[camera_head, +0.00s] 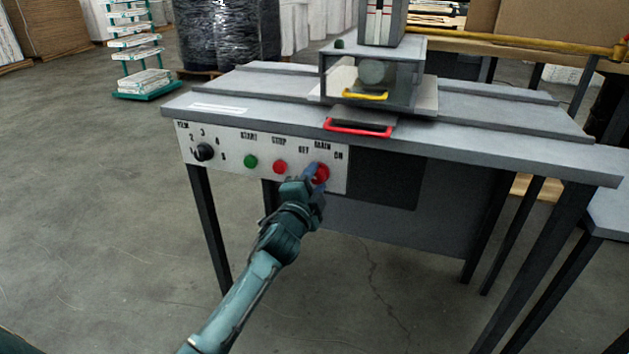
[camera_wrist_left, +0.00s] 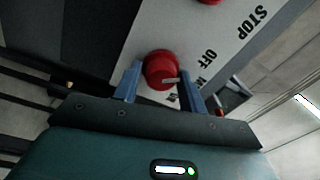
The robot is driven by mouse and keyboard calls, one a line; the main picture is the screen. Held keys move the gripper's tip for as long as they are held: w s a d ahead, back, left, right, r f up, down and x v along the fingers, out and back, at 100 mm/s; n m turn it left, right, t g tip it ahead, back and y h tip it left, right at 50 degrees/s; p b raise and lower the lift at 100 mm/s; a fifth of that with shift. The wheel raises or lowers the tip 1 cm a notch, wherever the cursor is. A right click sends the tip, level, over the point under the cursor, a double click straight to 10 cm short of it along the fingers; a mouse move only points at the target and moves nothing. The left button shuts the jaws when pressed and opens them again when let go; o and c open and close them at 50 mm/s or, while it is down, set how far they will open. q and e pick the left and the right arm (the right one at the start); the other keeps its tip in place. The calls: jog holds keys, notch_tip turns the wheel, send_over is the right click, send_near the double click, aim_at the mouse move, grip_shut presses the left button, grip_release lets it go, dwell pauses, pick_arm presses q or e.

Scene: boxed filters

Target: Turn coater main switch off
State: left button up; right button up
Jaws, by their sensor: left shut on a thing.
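The main switch is a round red knob (camera_head: 322,174) at the right end of the white control panel (camera_head: 226,159) on the front of the grey coater table. OFF, MAIN and ON are printed around it. The fingers (camera_wrist_left: 158,84) are shut on the knob. My right gripper is not in view.
A green START button (camera_head: 250,162), a red STOP button (camera_head: 280,167) and a black numbered dial (camera_head: 204,152) sit left of the switch. A red handle (camera_head: 358,128) sticks out at the tabletop's front edge. The floor in front is clear.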

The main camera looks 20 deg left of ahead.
pick_arm(q)
jog(key=shift+a+r+n, duration=0.1)
jog(key=shift+r+n, duration=0.25)
jog(key=shift+n, duration=0.55)
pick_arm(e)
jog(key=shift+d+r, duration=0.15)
pick_arm(q)
jog(key=shift+w, duration=0.1)
jog(key=o, duration=0.7)
jog(key=shift+c, duration=0.2)
jog(key=shift+o, duration=0.9)
jog(key=shift+f, duration=0.15)
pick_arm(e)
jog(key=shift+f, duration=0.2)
pick_arm(q)
jog(key=s+p, duration=0.2)
jog(key=s, duration=1.1)
jog(key=shift+a+f+p, duration=0.2)
jog(key=shift+f+p, duration=0.1)
jog(key=shift+f, duration=0.15)
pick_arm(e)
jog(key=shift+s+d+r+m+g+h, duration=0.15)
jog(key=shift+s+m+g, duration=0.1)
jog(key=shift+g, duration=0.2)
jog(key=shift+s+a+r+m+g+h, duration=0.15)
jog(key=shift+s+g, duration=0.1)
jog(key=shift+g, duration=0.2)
